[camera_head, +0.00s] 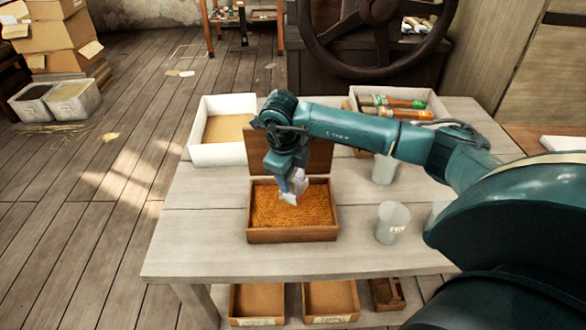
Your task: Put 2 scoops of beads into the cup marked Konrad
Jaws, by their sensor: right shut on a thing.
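The beads (275,205) are orange and fill an open wooden box (292,235) at the middle of the table, its lid raised at the back. My right gripper (293,187) points down over the beads, near the box's back right. It is shut on what looks like a scoop, mostly hidden by the gripper; I cannot tell whether it touches the beads or holds any. A grey cup (391,224) with a small label, too small to read, stands right of the box. Another cup (384,170) stands behind it, partly under my arm. A third cup (437,212) is mostly hidden by my arm. My left gripper is not in view.
A white tray (197,152) stands at the table's back left. A white box (436,104) with coloured tubes is at the back right. My right arm spans above the table's right side. The table's front left (195,240) is clear. A large handwheel (376,72) stands behind.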

